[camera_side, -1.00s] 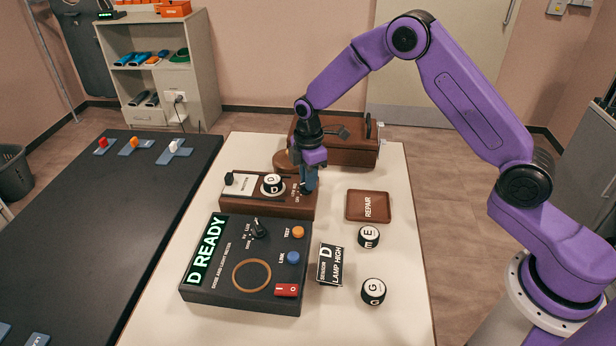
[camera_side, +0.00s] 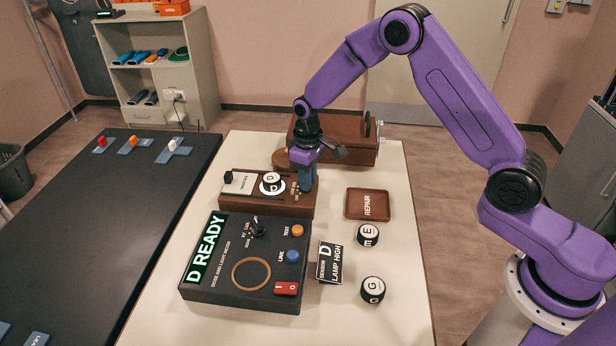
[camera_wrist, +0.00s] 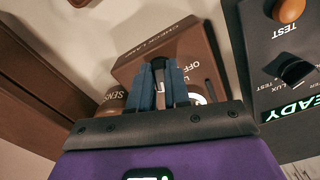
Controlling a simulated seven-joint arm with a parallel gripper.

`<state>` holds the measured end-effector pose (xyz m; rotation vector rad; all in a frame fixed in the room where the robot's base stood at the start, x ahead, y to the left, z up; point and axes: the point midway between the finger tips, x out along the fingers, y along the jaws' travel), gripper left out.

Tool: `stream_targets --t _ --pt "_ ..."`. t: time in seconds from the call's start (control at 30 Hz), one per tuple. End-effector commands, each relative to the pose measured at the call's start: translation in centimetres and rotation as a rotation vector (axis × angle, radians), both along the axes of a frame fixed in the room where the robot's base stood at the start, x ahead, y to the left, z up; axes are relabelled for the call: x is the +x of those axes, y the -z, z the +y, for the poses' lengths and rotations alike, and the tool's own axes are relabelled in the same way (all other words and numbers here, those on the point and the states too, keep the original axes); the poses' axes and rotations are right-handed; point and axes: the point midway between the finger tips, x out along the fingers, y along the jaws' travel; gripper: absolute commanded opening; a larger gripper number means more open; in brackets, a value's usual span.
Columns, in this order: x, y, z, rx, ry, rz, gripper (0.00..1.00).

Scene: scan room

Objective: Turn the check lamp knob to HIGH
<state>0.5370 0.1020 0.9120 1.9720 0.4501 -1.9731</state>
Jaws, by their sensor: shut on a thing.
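The check lamp box (camera_side: 232,206) is brown, on the white table, with a white disc under a black-and-white piece marked D (camera_side: 271,183). The disc looks bright. My gripper (camera_side: 306,188) is over the right end of the box, its blue fingers shut at the knob's place. In the wrist view the blue fingers (camera_wrist: 168,88) reach onto the box top beside an OFF label. A card reading D LAMP HIGH (camera_side: 330,263) stands in front.
A black meter box (camera_side: 215,290) showing D READY stands in front of the lamp box. A brown REPAIR tray (camera_side: 350,213) and round pieces marked E (camera_side: 368,235) and G (camera_side: 373,290) are to the right. A brown case (camera_side: 352,150) stands behind.

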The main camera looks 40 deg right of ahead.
Motion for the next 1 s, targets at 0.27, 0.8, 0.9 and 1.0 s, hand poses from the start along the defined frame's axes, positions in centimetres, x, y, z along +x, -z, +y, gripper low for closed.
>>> stream_targets --t 0.27,0.8,0.9,1.0 --pt "-0.03 -0.12 0.24 0.0 0.263 -0.001 0.0" --pt "-0.01 -0.12 0.5 0.001 0.647 -0.002 0.0" --pt "0.0 -0.12 0.5 0.0 0.682 -0.002 0.0" --pt "0.03 -0.12 0.5 0.0 0.707 -0.002 0.0"
